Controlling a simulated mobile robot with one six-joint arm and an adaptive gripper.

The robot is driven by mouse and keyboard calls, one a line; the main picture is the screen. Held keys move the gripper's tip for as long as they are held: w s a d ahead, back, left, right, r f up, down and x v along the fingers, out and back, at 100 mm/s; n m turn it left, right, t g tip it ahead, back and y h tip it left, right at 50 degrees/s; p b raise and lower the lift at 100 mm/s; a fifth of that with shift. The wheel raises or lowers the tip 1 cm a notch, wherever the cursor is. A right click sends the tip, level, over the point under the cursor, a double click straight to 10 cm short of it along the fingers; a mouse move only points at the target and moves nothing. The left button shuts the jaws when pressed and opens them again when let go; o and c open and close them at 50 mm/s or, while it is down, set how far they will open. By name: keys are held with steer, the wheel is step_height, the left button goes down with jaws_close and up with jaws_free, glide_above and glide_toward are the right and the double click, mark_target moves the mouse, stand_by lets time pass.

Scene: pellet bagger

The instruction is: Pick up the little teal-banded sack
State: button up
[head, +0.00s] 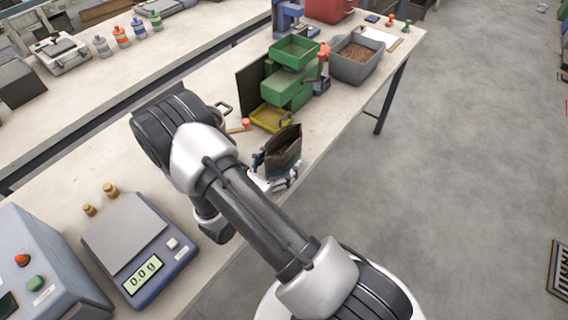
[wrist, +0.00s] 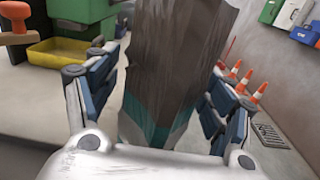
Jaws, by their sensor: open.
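The little sack (head: 283,152) is dark brown with a teal band near its bottom, and its open top shows brown contents in the head view. It stands upright on the workbench near the front edge. In the wrist view the sack (wrist: 172,70) fills the middle, between my two fingers. My gripper (head: 276,172) is open around the sack, one blue-padded finger on each side. In the wrist view gaps show between my gripper (wrist: 165,105) and the sack on both sides. The sack's base is partly hidden by my gripper's body.
Behind the sack stand a green pellet bagger (head: 288,85) and a yellow tray (head: 271,118). An orange-handled tool (head: 243,125) lies left of the tray. A grey bin (head: 356,60) stands further back. A scale (head: 137,245) reading 0.0 g is at the near left.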

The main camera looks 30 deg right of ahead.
steer(key=shift+c, duration=0.5)
steer(key=c, duration=1.5)
